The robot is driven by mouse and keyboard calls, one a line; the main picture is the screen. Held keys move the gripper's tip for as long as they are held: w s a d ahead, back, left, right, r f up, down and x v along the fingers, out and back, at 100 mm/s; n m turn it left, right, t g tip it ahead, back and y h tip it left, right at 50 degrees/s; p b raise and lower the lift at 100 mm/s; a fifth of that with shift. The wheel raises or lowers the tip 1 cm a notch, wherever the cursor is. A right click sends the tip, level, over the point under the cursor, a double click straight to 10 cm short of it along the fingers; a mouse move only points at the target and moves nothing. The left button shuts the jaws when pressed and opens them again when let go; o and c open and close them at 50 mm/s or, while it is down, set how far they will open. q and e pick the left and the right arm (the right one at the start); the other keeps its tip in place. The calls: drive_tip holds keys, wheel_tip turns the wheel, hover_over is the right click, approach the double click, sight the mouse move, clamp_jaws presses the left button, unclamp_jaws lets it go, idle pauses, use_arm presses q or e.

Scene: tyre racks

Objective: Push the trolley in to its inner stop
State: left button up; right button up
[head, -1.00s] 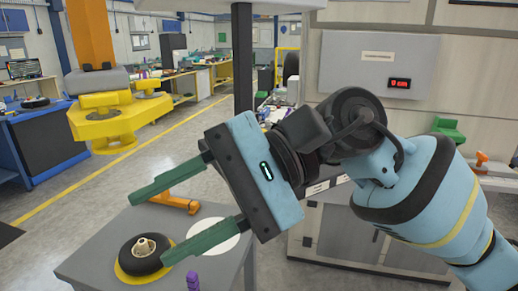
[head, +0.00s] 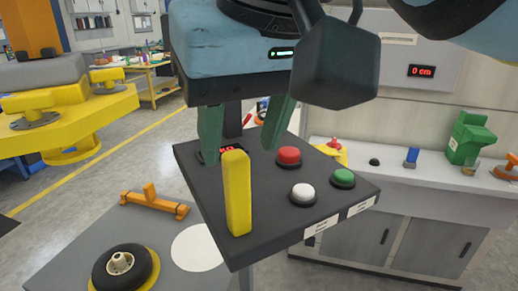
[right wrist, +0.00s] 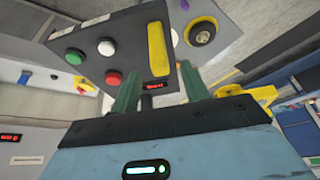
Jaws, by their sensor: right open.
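No trolley can be made out for certain in either view. My right gripper (head: 243,138) is at the top middle of the head view, empty, its two green fingers spread and pointing down at the far edge of a dark console (head: 262,222). The console carries a tall yellow block (head: 237,195), a red button (head: 289,156), a white button (head: 303,193) and a green button (head: 343,178). A small red display (head: 207,154) lies by the left finger. The right wrist view shows the fingers (right wrist: 160,92) spread below the console (right wrist: 92,75). My left gripper is not in view.
A yellow hub (head: 75,120) under an orange column is at the left. A grey table (head: 75,258) with a small tyre (head: 125,270) and an orange bracket (head: 153,202) is at the bottom left. A wall display (head: 421,71) reads 0 cm above a bench (head: 455,190) at the right.

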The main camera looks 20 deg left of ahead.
sight(234, 178)
drive_tip(key=shift+w+r, duration=0.1)
drive_tip(key=shift+w, duration=0.2)
drive_tip(key=shift+s, duration=0.2)
drive_tip(key=shift+s+a+f, duration=0.1)
drive_tip(key=shift+f, duration=0.25)
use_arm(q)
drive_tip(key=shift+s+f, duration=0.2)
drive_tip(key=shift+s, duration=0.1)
use_arm(e)
drive_tip(key=shift+x, duration=3.55)
drive_tip(key=shift+r, duration=0.1)
clamp_jaws()
